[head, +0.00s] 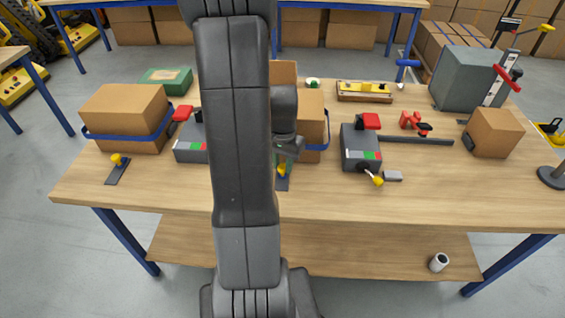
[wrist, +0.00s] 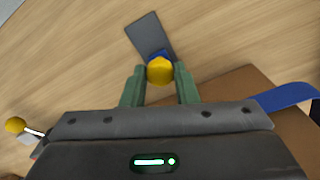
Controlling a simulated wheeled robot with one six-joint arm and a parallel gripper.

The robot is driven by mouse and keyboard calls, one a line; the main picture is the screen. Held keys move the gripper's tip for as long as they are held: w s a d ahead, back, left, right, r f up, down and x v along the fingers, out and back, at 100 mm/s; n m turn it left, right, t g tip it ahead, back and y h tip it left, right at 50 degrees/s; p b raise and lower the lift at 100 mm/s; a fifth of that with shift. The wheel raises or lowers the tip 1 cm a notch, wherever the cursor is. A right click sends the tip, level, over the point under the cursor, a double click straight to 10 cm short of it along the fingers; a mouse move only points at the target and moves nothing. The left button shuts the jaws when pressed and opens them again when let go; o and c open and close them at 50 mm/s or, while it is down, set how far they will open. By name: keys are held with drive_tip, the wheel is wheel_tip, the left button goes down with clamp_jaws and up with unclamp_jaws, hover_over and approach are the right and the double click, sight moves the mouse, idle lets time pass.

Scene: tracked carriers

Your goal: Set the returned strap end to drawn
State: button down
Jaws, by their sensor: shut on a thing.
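My gripper (wrist: 159,72) has its two green fingers on either side of a yellow knob (wrist: 159,71) and is shut on it. The knob sits at the near end of a dark flat plate (wrist: 148,33), with a bit of blue beside it. In the head view my gripper (head: 286,152) is over the knob and plate (head: 282,183) in front of the middle carton (head: 312,118), partly hidden by my arm. A blue strap (head: 316,147) runs around that carton; it also shows in the wrist view (wrist: 281,97).
A left carton (head: 125,108) has a blue strap and its own yellow-knobbed plate (head: 118,170). Grey units with red levers stand left (head: 190,151) and right (head: 361,150). A small carton (head: 493,132) stands right. The table's front edge is mostly clear.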

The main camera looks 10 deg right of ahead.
drive_tip(key=shift+s+a+b, duration=0.15)
drive_tip(key=shift+s+a, duration=0.15)
drive_tip(key=shift+s, duration=0.7)
drive_tip(key=shift+s+a+b, duration=0.15)
drive_tip(key=shift+s+a, duration=0.1)
drive_tip(key=shift+s, duration=0.7)
drive_tip(key=c, duration=1.1)
unclamp_jaws()
drive_tip(key=shift+s, duration=0.1)
drive_tip(key=shift+r, duration=0.1)
wheel_tip(320, 180, up, 14)
drive_tip(key=shift+f+p, duration=0.15)
drive_tip(key=shift+p, duration=0.5)
drive_tip(key=shift+f, duration=0.1)
